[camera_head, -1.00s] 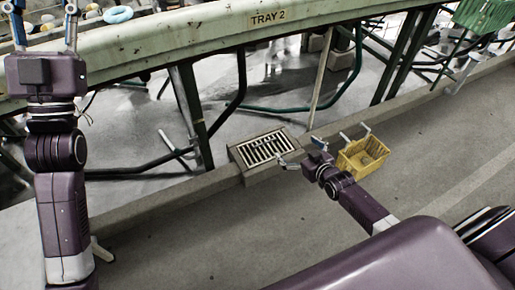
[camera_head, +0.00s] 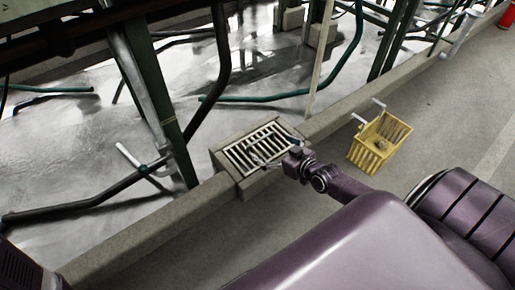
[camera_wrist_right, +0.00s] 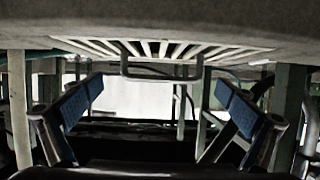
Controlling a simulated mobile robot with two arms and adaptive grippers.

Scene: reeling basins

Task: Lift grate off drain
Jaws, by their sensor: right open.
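The pale slatted grate (camera_head: 256,142) lies in a raised concrete drain surround (camera_head: 228,166) along the curb. My right gripper (camera_head: 262,158) is over the near side of the grate, reaching in from the right. In the right wrist view, the grate (camera_wrist_right: 185,50) spans the top of the picture, with a U-shaped handle (camera_wrist_right: 160,76) standing out from it. The two blue-padded fingers of the right gripper (camera_wrist_right: 160,90) are wide apart, one on each side of the handle and not touching it. My left gripper is out of view.
A yellow basket (camera_head: 379,142) with something small inside stands on the floor right of the drain. Green and dark pipes and frame legs (camera_head: 162,110) stand behind the curb. A red object (camera_head: 507,17) is at the far right. The floor around the basket is clear.

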